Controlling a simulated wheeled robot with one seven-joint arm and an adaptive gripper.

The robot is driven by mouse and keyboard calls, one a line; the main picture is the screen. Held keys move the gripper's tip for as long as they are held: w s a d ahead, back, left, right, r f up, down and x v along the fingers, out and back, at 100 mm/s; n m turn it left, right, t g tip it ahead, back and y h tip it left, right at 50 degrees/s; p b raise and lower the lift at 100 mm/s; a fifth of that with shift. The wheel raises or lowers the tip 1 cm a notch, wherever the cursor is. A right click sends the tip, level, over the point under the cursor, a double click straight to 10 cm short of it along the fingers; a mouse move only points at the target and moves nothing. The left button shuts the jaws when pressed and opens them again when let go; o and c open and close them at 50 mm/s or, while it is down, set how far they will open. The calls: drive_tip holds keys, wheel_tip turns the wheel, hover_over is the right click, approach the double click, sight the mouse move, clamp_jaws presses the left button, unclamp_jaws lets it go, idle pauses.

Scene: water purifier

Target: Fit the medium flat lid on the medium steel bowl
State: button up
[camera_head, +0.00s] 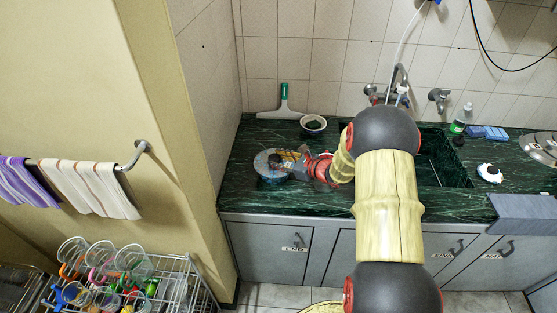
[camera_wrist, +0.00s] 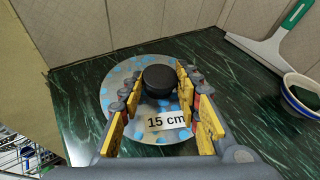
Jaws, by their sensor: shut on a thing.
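The flat lid (camera_wrist: 125,75) is a round, shiny disc with blue spots, a black knob (camera_wrist: 158,78) and a white "15 cm" label. In the head view the lid (camera_head: 264,164) is at the left end of the green counter. My gripper (camera_wrist: 157,88) has its yellow-padded fingers on both sides of the knob, shut on it. In the head view my gripper (camera_head: 287,161) reaches in from the right and covers part of the lid. No steel bowl can be made out; whether one is under the lid cannot be told.
A small bowl with a dark inside (camera_head: 313,124) stands behind and to the right, near a green-handled squeegee (camera_head: 284,103) at the wall. The left wall is close to the lid. The sink (camera_head: 438,165) is to the right. The counter in front of the lid is clear.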

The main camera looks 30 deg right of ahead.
drive_tip(key=o, duration=1.2)
drive_tip(key=shift+o, duration=0.3)
drive_tip(key=shift+s, duration=0.1)
drive_tip(key=v, duration=1.2)
drive_tip(key=shift+f, duration=0.1)
